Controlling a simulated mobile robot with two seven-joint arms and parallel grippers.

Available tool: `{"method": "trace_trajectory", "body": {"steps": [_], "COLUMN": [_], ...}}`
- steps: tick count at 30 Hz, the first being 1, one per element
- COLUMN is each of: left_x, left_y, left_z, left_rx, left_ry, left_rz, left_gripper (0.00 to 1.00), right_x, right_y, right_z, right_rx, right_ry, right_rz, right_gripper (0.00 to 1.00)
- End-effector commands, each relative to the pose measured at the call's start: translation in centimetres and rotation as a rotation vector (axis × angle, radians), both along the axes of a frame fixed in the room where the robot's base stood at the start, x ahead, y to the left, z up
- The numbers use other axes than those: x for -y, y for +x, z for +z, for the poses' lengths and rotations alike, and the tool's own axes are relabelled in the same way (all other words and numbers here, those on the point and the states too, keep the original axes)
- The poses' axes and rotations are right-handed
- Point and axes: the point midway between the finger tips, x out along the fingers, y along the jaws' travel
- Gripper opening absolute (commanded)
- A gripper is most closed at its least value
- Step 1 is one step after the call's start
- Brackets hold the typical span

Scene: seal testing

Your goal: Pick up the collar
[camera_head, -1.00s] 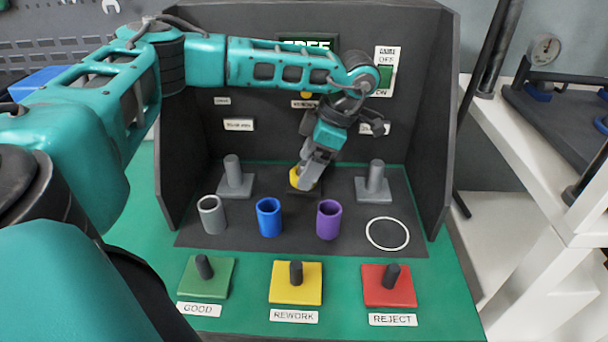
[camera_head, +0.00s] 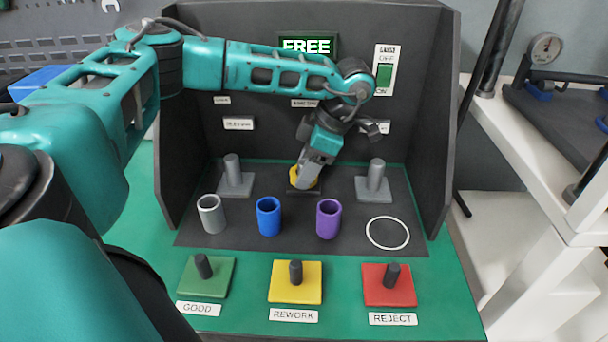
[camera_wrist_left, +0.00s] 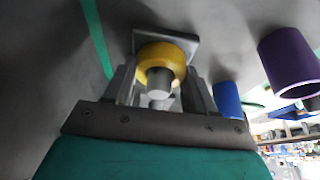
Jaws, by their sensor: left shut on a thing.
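The collar is a yellow ring (camera_head: 294,173) at the middle of the dark test station, partly hidden by my gripper in the head view. In the left wrist view the yellow ring (camera_wrist_left: 160,53) sits around a grey post (camera_wrist_left: 159,76) on a square base. My left gripper (camera_head: 305,181) reaches down over it from above. In the left wrist view its fingers (camera_wrist_left: 160,85) stand on both sides of the ring, shut on it. My right gripper is not in view.
Grey posts stand left (camera_head: 232,172) and right (camera_head: 376,180). In front are a grey cup (camera_head: 211,215), a blue cup (camera_head: 268,217), a purple cup (camera_head: 328,220) and a white circle (camera_head: 387,248). Green (camera_head: 225,278), yellow (camera_head: 282,286) and red (camera_head: 376,293) pegged plates lie nearest.

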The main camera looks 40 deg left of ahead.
Motion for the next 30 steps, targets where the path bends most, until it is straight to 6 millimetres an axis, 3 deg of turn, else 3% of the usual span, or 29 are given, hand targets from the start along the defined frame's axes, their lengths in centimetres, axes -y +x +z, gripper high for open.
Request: {"method": "trace_trajectory", "body": {"steps": [4, 17, 23, 30], "left_x": [0.0, 0.1, 0.0, 0.0], "left_y": [0.0, 0.1, 0.1, 0.1], "left_z": [0.0, 1.2, 4.3, 10.0], "left_rx": [-0.001, 0.003, 0.005, 0.006], "left_ry": [-0.001, -0.002, -0.001, -0.002], "left_rz": [-0.001, 0.000, -0.001, 0.000], "left_gripper": [0.12, 0.12, 0.12, 0.12], "right_x": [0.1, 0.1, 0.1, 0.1], "right_y": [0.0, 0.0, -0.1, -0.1], "right_z": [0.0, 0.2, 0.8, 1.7], "right_rx": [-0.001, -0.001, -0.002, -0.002], "right_ry": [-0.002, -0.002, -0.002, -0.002], "right_rz": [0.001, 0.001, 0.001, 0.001], "right_gripper": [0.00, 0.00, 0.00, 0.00]}}
